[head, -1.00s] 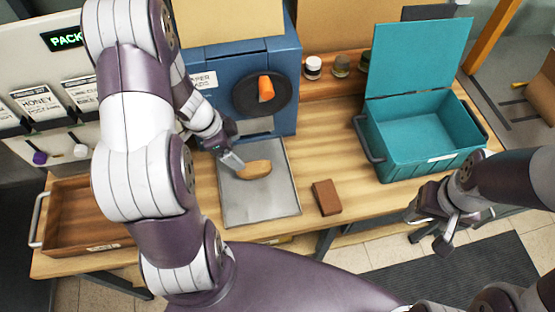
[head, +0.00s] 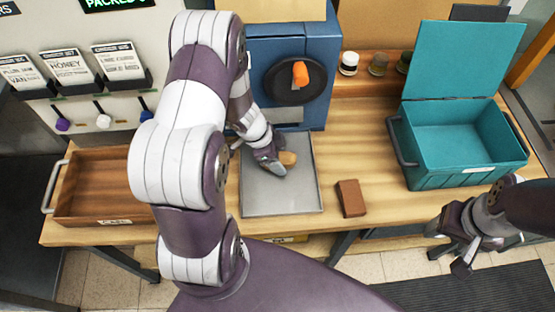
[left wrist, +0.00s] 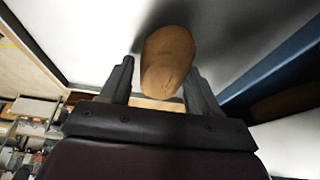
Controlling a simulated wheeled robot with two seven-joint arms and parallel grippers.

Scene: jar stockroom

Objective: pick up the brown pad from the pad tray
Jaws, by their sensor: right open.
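The brown pad (head: 289,158) is a tan, rounded oval lying in the grey metal pad tray (head: 275,202). My left gripper (head: 274,165) is low over the tray and hides part of the pad in the head view. In the left wrist view the pad (left wrist: 167,58) lies between the two spread fingers of my left gripper (left wrist: 160,88). A gap shows at the left finger; at the right finger I cannot tell whether it touches. My right gripper (head: 449,250) is open and empty, off the table's front edge at the right.
A reddish-brown block (head: 350,198) lies right of the tray. A teal lidded crate (head: 455,179) stands further right. A blue dispenser (head: 312,95) stands behind the tray, and a wooden tray (head: 84,218) is at the left. Small jars (head: 378,64) stand at the back.

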